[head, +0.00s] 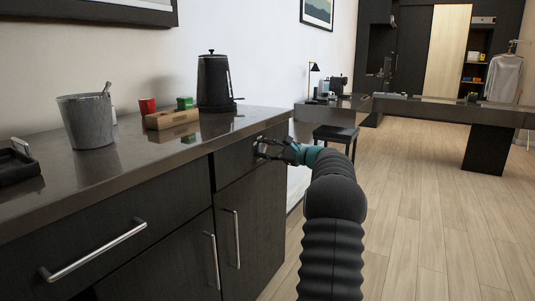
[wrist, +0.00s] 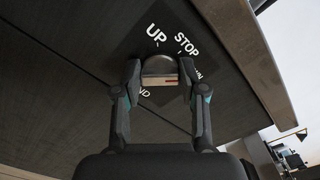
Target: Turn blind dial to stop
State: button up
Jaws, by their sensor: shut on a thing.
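The blind dial (wrist: 158,66) is a round grey knob on a dark plate (wrist: 142,47) fixed to the dark cabinet front. The plate reads "UP" and "STOP" above the dial, with other lettering partly hidden by my fingers. A pale bar with a small red mark shows across the dial between the fingers. My gripper (wrist: 160,76) is shut on the dial, one finger on each side. In the head view my gripper (head: 266,148) reaches the cabinet front just below the counter's far end, and it mostly hides the dial there.
The dark countertop (head: 135,148) overhangs the cabinet front close above my gripper. It holds a grey bin (head: 87,122), a red cup (head: 147,106), a wooden box (head: 172,119) and a black kettle (head: 213,83). Bar handles (head: 237,239) stick out below. The wooden floor to the right is open.

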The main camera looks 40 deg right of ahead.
jog(key=n+b, duration=0.4)
jog(key=shift+a+f+b, duration=0.1)
jog(key=shift+f+b, duration=0.25)
jog(key=shift+b, duration=0.05)
jog(key=n+b, duration=0.3)
jog(key=n, duration=0.1)
jog(key=shift+r, duration=0.1)
jog(key=shift+n+b, duration=0.3)
jog(key=shift+b, duration=0.05)
jog(key=o, duration=1.1)
jog(key=shift+o, duration=0.2)
jog(key=v, duration=1.2)
